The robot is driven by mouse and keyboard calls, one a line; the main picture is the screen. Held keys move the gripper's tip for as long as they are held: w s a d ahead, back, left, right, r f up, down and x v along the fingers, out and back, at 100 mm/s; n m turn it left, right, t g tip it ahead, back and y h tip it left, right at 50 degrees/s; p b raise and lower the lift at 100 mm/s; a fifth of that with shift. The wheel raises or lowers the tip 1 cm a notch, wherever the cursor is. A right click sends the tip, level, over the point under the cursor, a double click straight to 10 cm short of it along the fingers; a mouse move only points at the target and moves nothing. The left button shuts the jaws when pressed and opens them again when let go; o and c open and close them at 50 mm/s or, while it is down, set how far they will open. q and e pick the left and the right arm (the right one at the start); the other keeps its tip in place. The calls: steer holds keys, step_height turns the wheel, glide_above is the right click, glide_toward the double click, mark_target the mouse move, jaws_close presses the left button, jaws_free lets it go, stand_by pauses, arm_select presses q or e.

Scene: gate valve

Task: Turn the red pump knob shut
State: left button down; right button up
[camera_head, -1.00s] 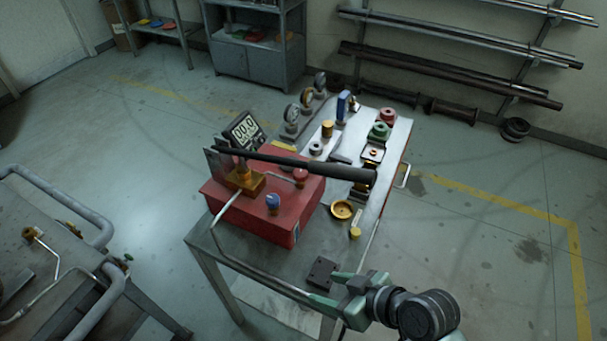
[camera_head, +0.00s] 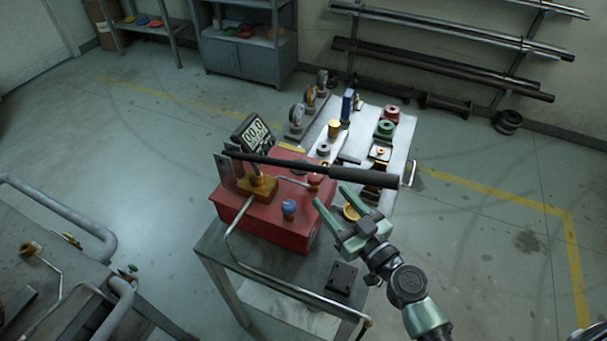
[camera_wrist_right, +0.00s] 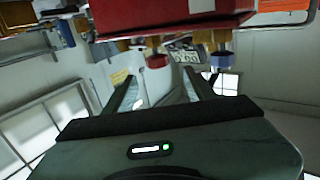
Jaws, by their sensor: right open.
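The red pump (camera_head: 265,222) is a red box on the workbench, with a long black-gripped lever (camera_head: 345,175) across its top. The red pump knob (camera_head: 314,180) stands at the pump's right end, just below the lever. My right gripper (camera_head: 332,196) is open and empty, its fingers pointing at this knob from the lower right. In the right wrist view, which looks upside down, the red knob (camera_wrist_right: 157,62) lies between the finger lines, just past the tips; no contact shows. A blue knob (camera_head: 289,208) is nearer the pump's front; it also shows in the wrist view (camera_wrist_right: 221,60). My left gripper is out of view.
A digital gauge (camera_head: 252,134) stands behind the pump. A bent metal pipe (camera_head: 270,280) runs along the bench front. Valve parts fill the bench's back. Another bench (camera_head: 60,300) stands left.

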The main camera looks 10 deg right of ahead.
mark_target(319, 181)
steer(key=p+x, duration=0.2)
steer(key=x, duration=0.4)
steer(key=shift+w+d+r+p, duration=0.1)
steer(key=shift+w+p, duration=0.1)
steer(key=shift+p, duration=0.2)
steer(key=shift+w, duration=0.4)
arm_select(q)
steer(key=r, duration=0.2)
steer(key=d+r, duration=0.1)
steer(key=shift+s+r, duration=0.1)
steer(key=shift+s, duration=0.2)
